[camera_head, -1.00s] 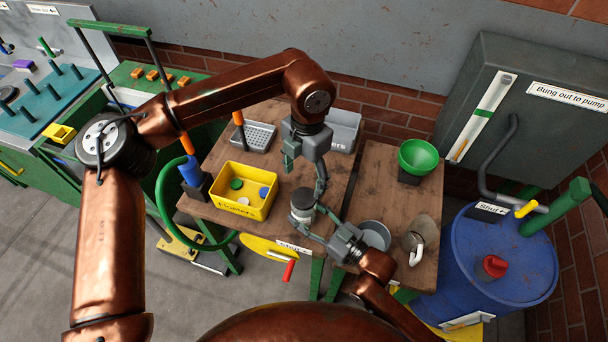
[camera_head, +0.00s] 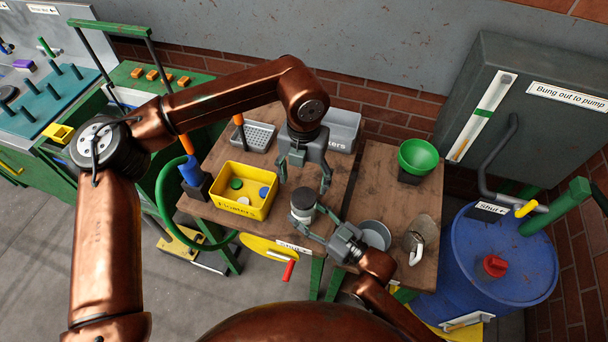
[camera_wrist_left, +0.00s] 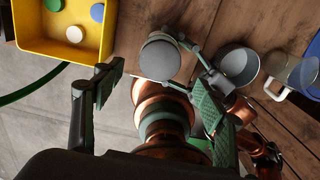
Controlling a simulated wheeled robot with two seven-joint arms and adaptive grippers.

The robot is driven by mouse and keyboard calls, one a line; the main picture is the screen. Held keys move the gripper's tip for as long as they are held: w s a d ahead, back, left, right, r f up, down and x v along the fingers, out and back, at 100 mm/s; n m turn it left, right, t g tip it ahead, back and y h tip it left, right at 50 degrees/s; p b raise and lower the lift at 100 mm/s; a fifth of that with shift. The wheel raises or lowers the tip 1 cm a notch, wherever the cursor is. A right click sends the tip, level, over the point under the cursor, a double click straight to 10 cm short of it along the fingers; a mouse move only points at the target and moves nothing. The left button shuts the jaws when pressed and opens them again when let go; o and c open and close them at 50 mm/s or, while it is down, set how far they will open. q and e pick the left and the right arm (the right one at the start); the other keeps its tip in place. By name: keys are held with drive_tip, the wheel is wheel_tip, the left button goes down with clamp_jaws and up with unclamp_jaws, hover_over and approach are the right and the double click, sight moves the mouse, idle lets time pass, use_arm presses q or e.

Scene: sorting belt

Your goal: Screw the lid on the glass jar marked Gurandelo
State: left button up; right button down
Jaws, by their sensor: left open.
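The jar (camera_head: 303,203) stands upright near the front edge of the wooden table, with a grey round top that looks like a lid; it also shows in the left wrist view (camera_wrist_left: 157,58). Its marking cannot be read, and how tightly the top sits cannot be told. My right gripper (camera_head: 303,221) is closed around the jar from the front right. My left gripper (camera_head: 305,183) is open and empty, pointing down above and just behind the jar. In the left wrist view its fingers (camera_wrist_left: 155,100) are spread wide, with the jar beyond them.
A yellow bin (camera_head: 229,210) with several coloured discs stands left of the jar. A grey bowl (camera_head: 375,234) and a clear mug (camera_head: 413,241) are to the right. A green funnel (camera_head: 418,157) stands behind them. Grey trays are at the back.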

sight(304, 197)
use_arm(q)
wheel_tip(304, 197, down, 6)
drive_tip(key=shift+f, duration=0.25)
drive_tip(key=c, duration=1.3)
